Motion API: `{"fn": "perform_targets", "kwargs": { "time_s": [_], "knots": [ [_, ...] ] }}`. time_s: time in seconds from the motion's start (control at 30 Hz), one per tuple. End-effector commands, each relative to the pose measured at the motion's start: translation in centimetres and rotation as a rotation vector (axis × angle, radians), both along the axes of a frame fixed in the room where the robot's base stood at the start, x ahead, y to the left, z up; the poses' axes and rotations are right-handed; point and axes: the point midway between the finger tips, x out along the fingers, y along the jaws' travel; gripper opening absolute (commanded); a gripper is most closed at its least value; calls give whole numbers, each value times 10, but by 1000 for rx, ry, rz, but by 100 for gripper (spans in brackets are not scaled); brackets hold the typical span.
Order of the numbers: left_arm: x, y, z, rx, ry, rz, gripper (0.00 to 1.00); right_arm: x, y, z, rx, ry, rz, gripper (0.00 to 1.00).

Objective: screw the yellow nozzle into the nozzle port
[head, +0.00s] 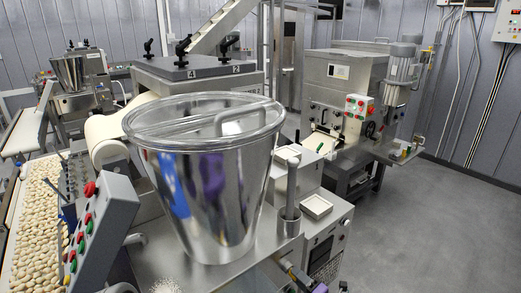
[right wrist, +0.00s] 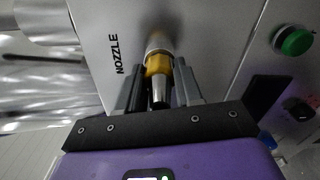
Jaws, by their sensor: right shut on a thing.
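In the right wrist view, the yellow nozzle (right wrist: 158,66) with its silver tip lies between the two dark fingers of my right gripper (right wrist: 159,74), which is shut on it. The far end of the nozzle meets the pale round nozzle port (right wrist: 158,43) on the grey machine face, beside the printed word NOZZLE. How deep the nozzle sits in the port cannot be told. In the head view my right gripper (head: 301,276) shows only partly at the bottom edge, and the nozzle is not clear there. My left gripper is not in view.
A large steel hopper (head: 205,190) with a clear lid stands close in front. A control box (head: 103,225) with coloured buttons is at left, beside a conveyor of pasta (head: 38,215). A green button (right wrist: 296,41) is right of the port. Open floor (head: 440,220) lies at right.

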Motion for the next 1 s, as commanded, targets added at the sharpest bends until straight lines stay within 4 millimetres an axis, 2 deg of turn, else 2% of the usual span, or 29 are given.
{"fn": "perform_targets", "kwargs": {
  "time_s": [0.37, 0.63, 0.9, 0.93, 1.0],
  "knots": [
    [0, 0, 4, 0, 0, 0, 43, -1, 2, 0, 36, 28, 4, 0],
    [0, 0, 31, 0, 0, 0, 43, -1, 2, 3, 204, 158, 3, 0],
    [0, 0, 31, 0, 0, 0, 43, -1, 2, 0, 226, 175, 4, 0],
    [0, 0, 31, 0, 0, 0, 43, -1, 2, 0, 226, 175, 4, 36],
    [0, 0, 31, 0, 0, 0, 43, -1, 2, 0, 226, 175, 4, 47]
  ]
}}
